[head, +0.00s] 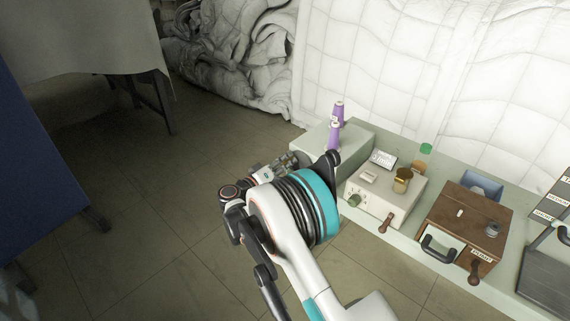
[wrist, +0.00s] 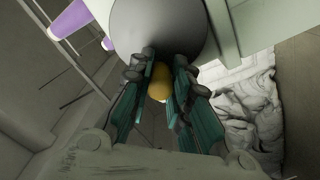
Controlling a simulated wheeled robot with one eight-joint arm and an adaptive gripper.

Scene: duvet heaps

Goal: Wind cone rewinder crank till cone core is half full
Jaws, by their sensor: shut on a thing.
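The cone rewinder (head: 318,140) is a pale green box at the left end of the bench in the head view, with two purple cones (head: 338,112) on top. Its crank side is hidden behind my arm. In the wrist view a large grey disc (wrist: 160,25) fills the top, with a yellow-orange crank knob (wrist: 159,82) in front of it. My gripper (wrist: 160,92) has its teal fingers on both sides of this knob and is shut on it. In the head view my gripper (head: 290,162) is at the rewinder's left side. The purple cones also show in the wrist view (wrist: 72,20). How full the cone core is cannot be told.
A beige machine (head: 378,207) with a small display and a wooden box (head: 459,235) with a black handle stand to the right on the bench. A grey box (head: 545,280) is at the far right. White quilted duvets (head: 400,60) rise behind. Open floor (head: 140,220) lies left.

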